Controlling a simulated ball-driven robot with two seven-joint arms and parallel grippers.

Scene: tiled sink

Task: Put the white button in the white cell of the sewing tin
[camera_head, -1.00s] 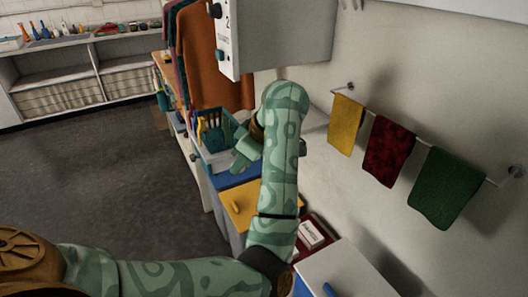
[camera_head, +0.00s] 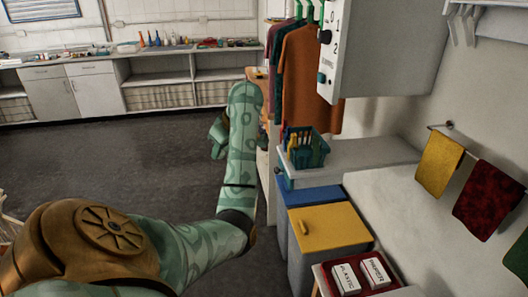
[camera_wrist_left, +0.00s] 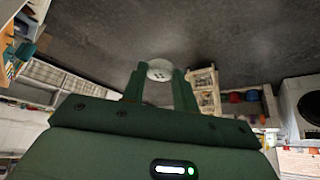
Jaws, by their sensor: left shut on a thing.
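The white button (camera_wrist_left: 160,66) is round and pale, with small dark holes. In the left wrist view it sits between the tips of the two green fingers of my left gripper (camera_wrist_left: 158,76), which is shut on it. In the head view my left gripper (camera_head: 217,138) is partly hidden behind my raised forearm, above the dark floor, and the button cannot be made out there. I cannot make out the sewing tin or its white cell in either view. My right gripper is not in view.
To the right of my arm stand a bin with a yellow lid (camera_head: 325,228), a blue lid (camera_head: 312,196) and a grey ledge (camera_head: 365,153) with a teal basket (camera_head: 305,150). Clothes (camera_head: 312,75) hang behind. A long counter (camera_head: 190,50) holds bottles at the back. The floor (camera_head: 110,150) is open.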

